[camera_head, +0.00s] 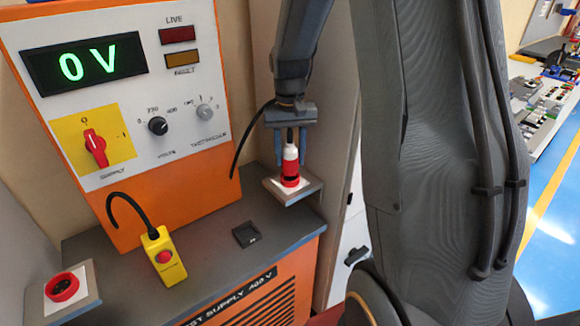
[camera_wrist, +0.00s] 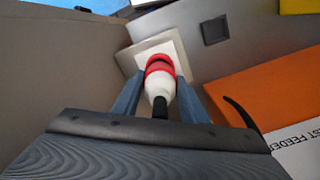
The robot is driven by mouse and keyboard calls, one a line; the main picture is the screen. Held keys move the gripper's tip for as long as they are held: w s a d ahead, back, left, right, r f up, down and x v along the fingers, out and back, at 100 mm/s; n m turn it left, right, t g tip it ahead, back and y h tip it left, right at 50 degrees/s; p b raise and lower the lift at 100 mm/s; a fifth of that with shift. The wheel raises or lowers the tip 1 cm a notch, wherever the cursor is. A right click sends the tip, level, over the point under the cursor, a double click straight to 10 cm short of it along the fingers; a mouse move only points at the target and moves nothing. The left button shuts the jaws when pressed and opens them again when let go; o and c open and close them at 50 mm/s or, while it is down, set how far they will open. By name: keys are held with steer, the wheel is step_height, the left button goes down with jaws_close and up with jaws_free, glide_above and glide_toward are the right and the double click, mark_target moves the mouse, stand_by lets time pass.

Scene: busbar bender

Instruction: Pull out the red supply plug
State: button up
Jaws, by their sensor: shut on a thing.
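The supply plug (camera_head: 291,155) has a white body with a red lower part and a dark cable end on top. The exact seam between plug and socket is hard to make out.
The orange panel's display (camera_head: 85,64) reads 0 V. A red rotary supply switch (camera_head: 95,147) is below it. A yellow pendant with a red button (camera_head: 163,257) lies on the grey bench top.

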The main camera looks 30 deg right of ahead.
mark_target(290, 131)
steer(key=shift+r+p, duration=1.85)
steer(key=shift+r, duration=0.6)
steer(key=shift+f, duration=0.1)
